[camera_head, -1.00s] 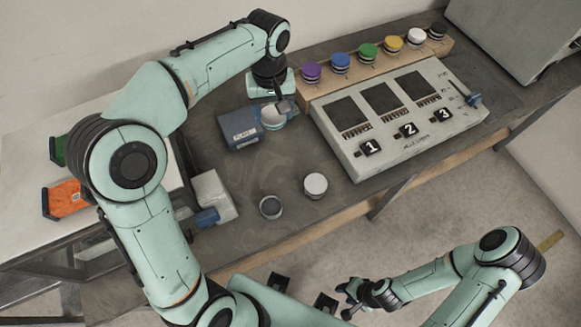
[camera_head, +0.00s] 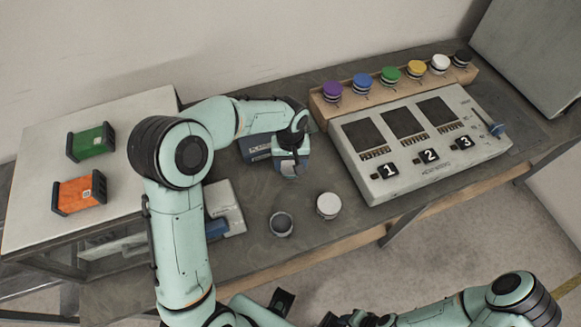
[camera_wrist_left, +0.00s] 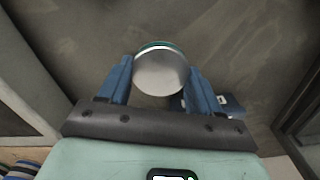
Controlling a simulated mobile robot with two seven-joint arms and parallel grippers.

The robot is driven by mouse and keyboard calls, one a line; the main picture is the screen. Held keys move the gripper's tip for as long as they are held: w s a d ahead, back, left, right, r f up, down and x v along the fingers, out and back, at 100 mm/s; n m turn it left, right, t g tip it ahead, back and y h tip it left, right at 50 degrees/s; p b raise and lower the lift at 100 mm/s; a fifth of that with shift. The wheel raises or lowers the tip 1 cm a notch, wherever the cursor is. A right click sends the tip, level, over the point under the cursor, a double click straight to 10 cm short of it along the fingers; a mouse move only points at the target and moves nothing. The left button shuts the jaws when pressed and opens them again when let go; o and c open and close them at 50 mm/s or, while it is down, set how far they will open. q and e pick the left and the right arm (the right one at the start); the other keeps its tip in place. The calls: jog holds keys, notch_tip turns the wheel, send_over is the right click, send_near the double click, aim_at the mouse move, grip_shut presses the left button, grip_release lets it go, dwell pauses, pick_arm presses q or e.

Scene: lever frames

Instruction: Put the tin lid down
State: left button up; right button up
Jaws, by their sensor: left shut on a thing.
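My left gripper (camera_head: 290,172) is over the dark bench, in front of the blue box, and hides most of what it holds in the head view. In the left wrist view the round, silver-topped tin lid (camera_wrist_left: 161,74) with a green rim sits between the two blue fingers (camera_wrist_left: 160,90), which are shut on it. I cannot tell whether it touches the bench. An open round tin (camera_head: 281,224) with a dark inside stands nearer the front edge. My right gripper (camera_head: 350,320) is at the bottom edge, partly cut off and too unclear to read.
A blue box (camera_head: 256,148) is just behind the left gripper. A white-topped round container (camera_head: 328,205) stands right of the open tin. The numbered panel (camera_head: 420,145) and a row of coloured knobs fill the right. Bare bench lies around the open tin.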

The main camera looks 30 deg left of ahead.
pick_arm(q)
notch_tip(320, 180, down, 3)
jog(key=shift+r, duration=0.2)
jog(key=shift+f, duration=0.2)
jog(key=o, duration=1)
jog(key=shift+r, duration=0.1)
jog(key=shift+r, duration=0.1)
